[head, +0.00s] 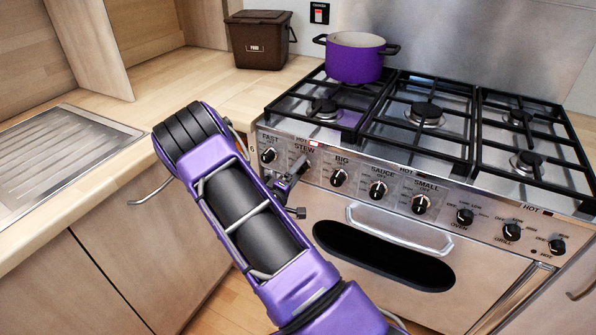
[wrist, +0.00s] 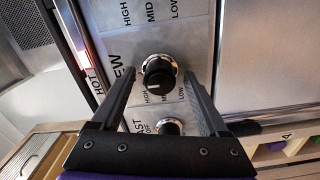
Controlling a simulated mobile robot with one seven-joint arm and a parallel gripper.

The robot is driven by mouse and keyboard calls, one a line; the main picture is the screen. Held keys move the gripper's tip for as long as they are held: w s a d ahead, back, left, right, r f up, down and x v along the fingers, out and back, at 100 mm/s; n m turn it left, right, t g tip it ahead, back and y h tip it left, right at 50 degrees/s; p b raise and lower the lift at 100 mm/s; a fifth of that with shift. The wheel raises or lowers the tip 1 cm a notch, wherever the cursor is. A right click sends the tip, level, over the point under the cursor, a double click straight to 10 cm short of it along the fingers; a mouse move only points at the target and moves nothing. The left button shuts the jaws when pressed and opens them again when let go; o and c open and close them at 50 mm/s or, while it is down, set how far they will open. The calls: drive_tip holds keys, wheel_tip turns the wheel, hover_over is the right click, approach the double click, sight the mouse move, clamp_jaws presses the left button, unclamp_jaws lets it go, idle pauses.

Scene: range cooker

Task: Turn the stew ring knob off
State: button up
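The stew ring knob (wrist: 158,78) is round and black on a silver collar, under the partly hidden STEW label in the wrist view. Its white mark points down in that view, toward a printed row of HIGH, MID and LOW, nearest HIGH or MID. My gripper (wrist: 160,76) is open, with one finger on each side of this knob and visible gaps to both sides. In the head view my gripper (head: 293,176) is at the panel below the STEW label and mostly hides the knob.
The FAST knob (wrist: 170,126) is close beside, between the fingers' bases in the wrist view. The BIG knob (head: 339,178) is on the other side. An oven handle (head: 400,230) projects lower right. A purple pot (head: 355,57) stands on the back left hob.

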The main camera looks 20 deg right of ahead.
drive_tip(key=v, duration=1.7)
drive_tip(key=shift+s+a+p, duration=0.2)
drive_tip(key=shift+p, duration=0.1)
